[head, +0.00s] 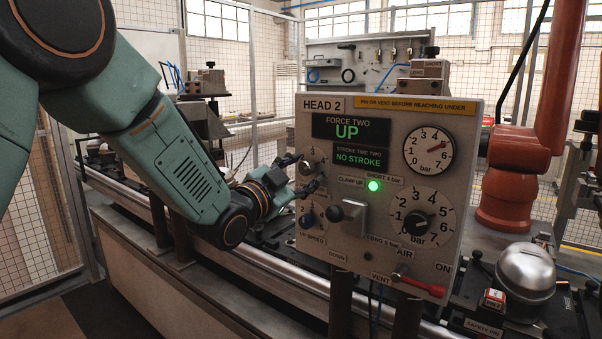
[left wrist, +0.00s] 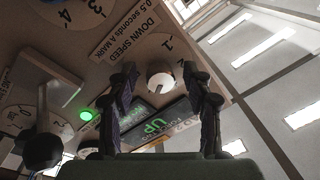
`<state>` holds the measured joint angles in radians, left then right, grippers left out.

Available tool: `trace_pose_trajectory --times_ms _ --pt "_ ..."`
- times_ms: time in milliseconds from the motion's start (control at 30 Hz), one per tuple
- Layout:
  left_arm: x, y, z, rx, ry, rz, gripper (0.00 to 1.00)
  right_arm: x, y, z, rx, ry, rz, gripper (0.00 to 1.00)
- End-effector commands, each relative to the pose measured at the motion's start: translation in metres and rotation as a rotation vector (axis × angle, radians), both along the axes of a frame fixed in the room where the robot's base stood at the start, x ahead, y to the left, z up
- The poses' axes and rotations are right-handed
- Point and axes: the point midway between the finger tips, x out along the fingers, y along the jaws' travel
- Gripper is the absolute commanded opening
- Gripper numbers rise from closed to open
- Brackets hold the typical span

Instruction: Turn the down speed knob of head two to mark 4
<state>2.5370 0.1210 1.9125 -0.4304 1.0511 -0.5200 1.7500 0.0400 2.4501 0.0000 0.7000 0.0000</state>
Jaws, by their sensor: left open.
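The down speed knob (left wrist: 160,80) is a small pale round knob on head two's panel (head: 345,270). In the left wrist view its label, DOWN SPEED (left wrist: 140,38), shows above it, upside down, and a 1 shows on its dial. My left gripper (head: 306,172) is open in front of this dial at the panel's left edge. In the left wrist view its dark fingers (left wrist: 160,78) stand on either side of the knob, with gaps. The knob's exact setting cannot be read. My right gripper is not in view.
The up speed knob (head: 307,217) sits just below. A black-knobbed clamp lever (head: 348,212) and a lit green lamp (head: 374,185) are to its right. Gauges and a red-handled air valve (head: 422,283) fill the panel's right side. A rail (head: 270,278) runs below.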

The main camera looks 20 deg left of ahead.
Motion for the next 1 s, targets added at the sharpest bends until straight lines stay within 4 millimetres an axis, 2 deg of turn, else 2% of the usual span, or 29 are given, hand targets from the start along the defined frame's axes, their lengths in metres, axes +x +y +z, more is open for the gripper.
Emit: trace_pose_trajectory --times_ms 233,700,1000 --pt "-0.011 0.005 -0.001 -0.001 0.000 0.001 0.51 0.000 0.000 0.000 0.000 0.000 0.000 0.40" --pt "-0.088 0.027 -0.008 -0.008 0.001 0.001 0.51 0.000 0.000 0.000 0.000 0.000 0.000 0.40" --pt "-0.110 0.034 -0.010 -0.002 0.000 0.002 0.51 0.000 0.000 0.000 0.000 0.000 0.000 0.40"
